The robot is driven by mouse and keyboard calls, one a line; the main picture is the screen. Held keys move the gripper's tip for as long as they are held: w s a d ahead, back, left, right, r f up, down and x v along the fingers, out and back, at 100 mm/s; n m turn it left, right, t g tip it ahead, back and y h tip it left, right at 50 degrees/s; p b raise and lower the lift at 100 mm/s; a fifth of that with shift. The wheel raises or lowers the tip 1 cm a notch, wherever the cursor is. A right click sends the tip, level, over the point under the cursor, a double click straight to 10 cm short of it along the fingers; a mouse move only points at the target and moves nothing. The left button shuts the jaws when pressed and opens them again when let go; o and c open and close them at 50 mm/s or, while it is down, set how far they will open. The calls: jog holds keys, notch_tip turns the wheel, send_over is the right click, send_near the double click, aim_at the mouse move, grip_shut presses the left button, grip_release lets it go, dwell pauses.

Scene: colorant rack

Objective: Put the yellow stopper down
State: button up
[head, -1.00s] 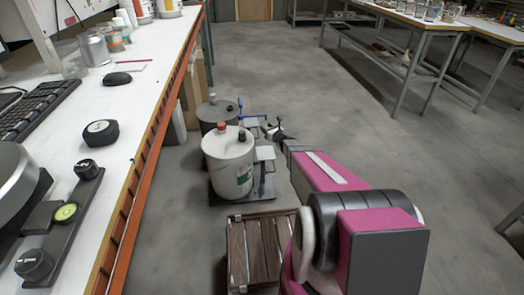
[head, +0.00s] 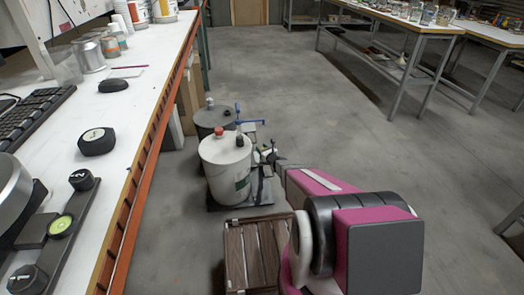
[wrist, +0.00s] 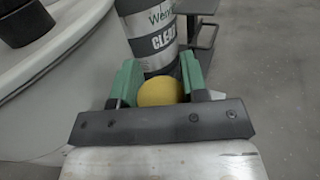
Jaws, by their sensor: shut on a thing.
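The yellow stopper (wrist: 160,92) shows as a rounded yellow top between the green fingers of my gripper (wrist: 158,82) in the wrist view. My gripper is shut on it. In the head view my gripper (head: 268,155) is small, just right of the white drum (head: 224,172), and I cannot make out the stopper there. What lies under the stopper is hidden by my gripper's dark crossbar and metal plate.
The white drum has a red cap and a black cap. A dark grey drum (head: 213,119) and a blue-handled fitting (head: 247,122) stand behind it. A labelled cylinder (wrist: 155,35) is beyond my fingers. A slatted wooden crate (head: 236,250) stands nearer.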

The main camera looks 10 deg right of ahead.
jog(key=shift+f, duration=0.4)
jog(key=shift+f, duration=0.15)
jog(key=o, duration=1)
jog(key=shift+c, duration=0.2)
